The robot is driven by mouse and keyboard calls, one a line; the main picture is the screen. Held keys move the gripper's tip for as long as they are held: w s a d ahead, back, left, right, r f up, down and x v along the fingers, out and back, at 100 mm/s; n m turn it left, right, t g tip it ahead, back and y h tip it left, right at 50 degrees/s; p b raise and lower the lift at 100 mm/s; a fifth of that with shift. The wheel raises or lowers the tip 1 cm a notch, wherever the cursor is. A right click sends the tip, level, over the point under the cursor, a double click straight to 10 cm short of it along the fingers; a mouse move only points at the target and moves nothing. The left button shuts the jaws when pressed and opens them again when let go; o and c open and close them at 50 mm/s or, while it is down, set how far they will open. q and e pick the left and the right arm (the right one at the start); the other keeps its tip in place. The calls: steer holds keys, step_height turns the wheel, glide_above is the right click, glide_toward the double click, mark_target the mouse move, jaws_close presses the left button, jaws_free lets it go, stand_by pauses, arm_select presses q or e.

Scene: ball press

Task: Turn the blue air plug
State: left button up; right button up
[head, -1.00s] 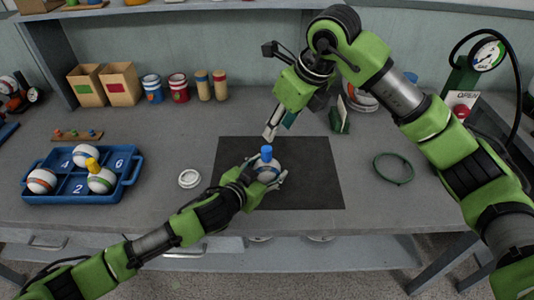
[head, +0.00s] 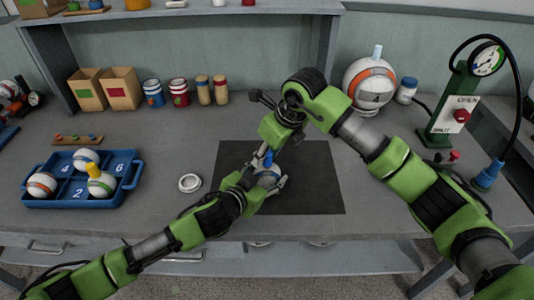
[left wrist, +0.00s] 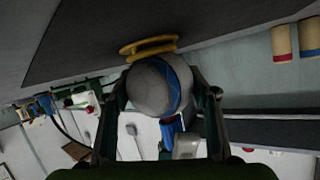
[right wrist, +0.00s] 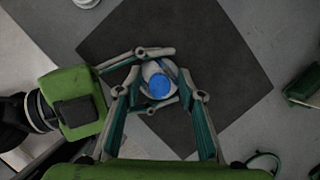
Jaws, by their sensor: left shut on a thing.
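A white ball with a blue stripe (left wrist: 152,88) is clamped between the two fingers of my left gripper (left wrist: 165,92), over the dark mat (head: 315,185). The blue air plug (right wrist: 160,88) stands up from the ball, facing the right wrist camera. It also shows in the left wrist view (left wrist: 168,132), and partly in the head view (head: 268,159). My right gripper (right wrist: 160,74) is above the ball, its fingers open on either side of the plug with small gaps visible. A yellow ring (left wrist: 148,46) lies against the ball's far side in the left wrist view.
A blue tray (head: 130,180) with several balls stands at the left. A white ring (head: 189,183) lies left of the mat. A large ball (head: 368,86) and a pump stand with gauge (head: 487,60) are at the back right. The mat's right part is clear.

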jaws_close()
steer(key=shift+m, duration=0.4)
steer(key=m+h, duration=0.1)
steer(key=m, duration=0.1)
steer(key=m+t+h, duration=0.1)
steer(key=m, duration=0.2)
steer(key=shift+m, duration=0.3)
steer(key=m+h, duration=0.1)
steer(key=m, duration=0.2)
steer(key=shift+m+h, duration=0.3)
steer(key=m+h, duration=0.1)
steer(key=m, duration=0.2)
steer(key=shift+a+r+m, duration=0.1)
steer(key=shift+m, duration=0.2)
steer(key=m+h, duration=0.1)
steer(key=m, duration=0.2)
steer(key=m+g+h, duration=0.1)
steer(key=m, duration=0.2)
steer(key=shift+g, duration=0.3)
steer(key=m+g, duration=0.1)
steer(key=m, duration=0.2)
steer(key=m+g+h, duration=0.1)
steer(key=m, duration=0.2)
steer(key=shift+r+m, duration=0.1)
steer(key=shift+m, duration=0.3)
